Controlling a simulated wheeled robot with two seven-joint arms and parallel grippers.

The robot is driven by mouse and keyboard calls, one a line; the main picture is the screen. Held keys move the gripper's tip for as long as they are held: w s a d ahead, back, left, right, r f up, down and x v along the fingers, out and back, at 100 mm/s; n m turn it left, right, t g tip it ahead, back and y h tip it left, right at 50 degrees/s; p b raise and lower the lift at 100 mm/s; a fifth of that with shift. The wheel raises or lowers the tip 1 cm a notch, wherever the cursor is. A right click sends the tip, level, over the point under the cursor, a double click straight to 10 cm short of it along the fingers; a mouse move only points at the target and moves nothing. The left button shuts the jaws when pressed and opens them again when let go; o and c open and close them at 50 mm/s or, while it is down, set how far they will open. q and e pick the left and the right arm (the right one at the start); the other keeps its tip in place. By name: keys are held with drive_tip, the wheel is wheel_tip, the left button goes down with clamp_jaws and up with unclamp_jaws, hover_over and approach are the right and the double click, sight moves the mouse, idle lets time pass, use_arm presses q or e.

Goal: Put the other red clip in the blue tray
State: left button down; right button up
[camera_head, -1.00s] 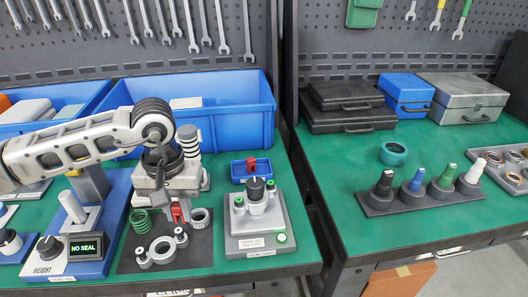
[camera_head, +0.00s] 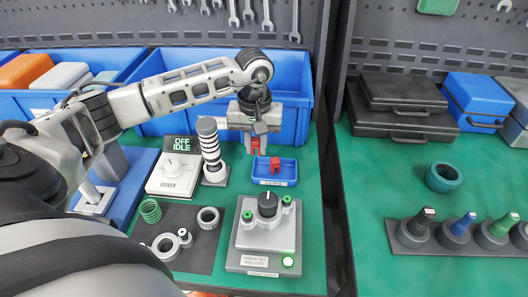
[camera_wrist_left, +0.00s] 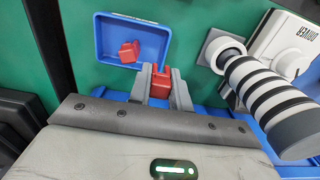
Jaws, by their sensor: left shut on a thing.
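My left gripper (camera_head: 256,143) is shut on a red clip (camera_head: 254,149). The held clip also shows between the fingers in the left wrist view (camera_wrist_left: 161,86). The small blue tray (camera_head: 291,178) lies on the green bench, with another red clip (camera_head: 275,165) inside it. In the head view the held clip is just behind and left of the tray, above the bench. In the left wrist view the tray (camera_wrist_left: 104,34) and its clip (camera_wrist_left: 129,52) lie just beyond the fingertips. The clip's exact height above the bench is unclear. My right gripper is not in view.
A striped black-and-white cylinder (camera_head: 210,147) and the driver unit (camera_head: 173,174) stand left of the gripper. A large blue bin (camera_head: 290,75) is behind. The grey test fixture (camera_head: 266,238) stands in front of the tray. Green bench right of the tray is clear.

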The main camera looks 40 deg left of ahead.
sight(263, 168)
use_arm(q)
drive_tip(key=shift+w+d+f, duration=0.2)
drive_tip(key=shift+w+f, duration=0.8)
drive_tip(key=shift+f, duration=0.15)
wheel_tip(263, 168, down, 3)
drive_tip(key=shift+w+f+p, duration=0.1)
drive_tip(key=shift+p, duration=0.5)
drive_tip(key=shift+d+f, duration=0.1)
drive_tip(key=shift+f, duration=0.2)
drive_tip(key=c, duration=1.6)
unclamp_jaws()
drive_tip(key=shift+s, duration=0.2)
drive_tip(key=shift+o, duration=0.2)
drive_tip(key=shift+w+r, duration=0.2)
drive_tip(key=shift+r, duration=0.35)
wheel_tip(263, 168, up, 11)
drive_tip(key=b, duration=0.1)
drive_tip(key=shift+b, duration=0.4)
